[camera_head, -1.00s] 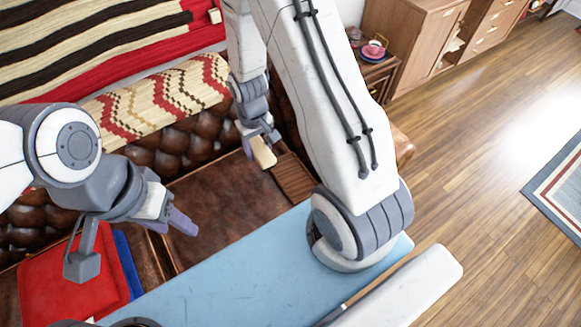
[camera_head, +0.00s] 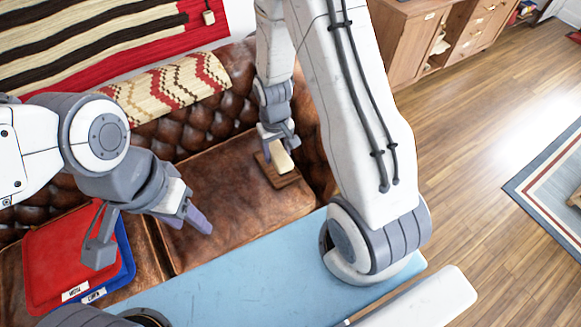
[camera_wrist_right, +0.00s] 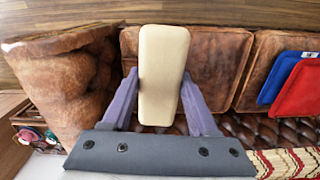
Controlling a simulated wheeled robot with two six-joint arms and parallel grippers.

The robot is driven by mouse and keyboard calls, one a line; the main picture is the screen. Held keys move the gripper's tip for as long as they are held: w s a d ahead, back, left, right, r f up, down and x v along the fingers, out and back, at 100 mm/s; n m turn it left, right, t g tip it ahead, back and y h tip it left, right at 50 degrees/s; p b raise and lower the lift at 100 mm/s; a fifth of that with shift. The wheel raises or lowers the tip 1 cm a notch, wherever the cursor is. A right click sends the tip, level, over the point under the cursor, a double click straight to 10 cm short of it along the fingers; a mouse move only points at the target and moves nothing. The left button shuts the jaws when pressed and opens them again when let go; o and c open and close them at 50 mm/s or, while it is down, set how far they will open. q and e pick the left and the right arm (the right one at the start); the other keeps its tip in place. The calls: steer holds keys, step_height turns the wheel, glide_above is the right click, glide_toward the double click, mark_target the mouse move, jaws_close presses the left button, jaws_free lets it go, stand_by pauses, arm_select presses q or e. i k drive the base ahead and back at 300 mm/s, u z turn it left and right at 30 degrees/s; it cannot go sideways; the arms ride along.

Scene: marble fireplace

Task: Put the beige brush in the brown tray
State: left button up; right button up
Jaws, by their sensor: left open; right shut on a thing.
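The beige brush (camera_head: 281,158) is held by my right gripper (camera_head: 278,146), whose purple fingers sit on either side of it. In the right wrist view the brush (camera_wrist_right: 163,60) fills the space between the fingers. In the head view the brush overlaps the brown tray (camera_head: 288,181), which lies on the sofa seat near its right arm. Whether the brush touches the tray I cannot tell. The brush hides most of the tray in the wrist view. My left gripper (camera_head: 197,214) is open and empty above the sofa seat at the left.
Red (camera_head: 60,265) and blue (camera_head: 125,268) cushion-like items lie on the left part of the brown leather sofa (camera_head: 215,190). A patterned roll (camera_head: 170,88) lies along its backrest. A light blue surface (camera_head: 240,265) is in front. The middle seat is clear.

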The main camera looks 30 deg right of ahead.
mark_target(275, 172)
steer(key=z, duration=2.6)
steer(key=i, duration=0.8)
steer(key=u, duration=2.8)
steer(key=i, duration=0.5)
steer(key=z, duration=0.05)
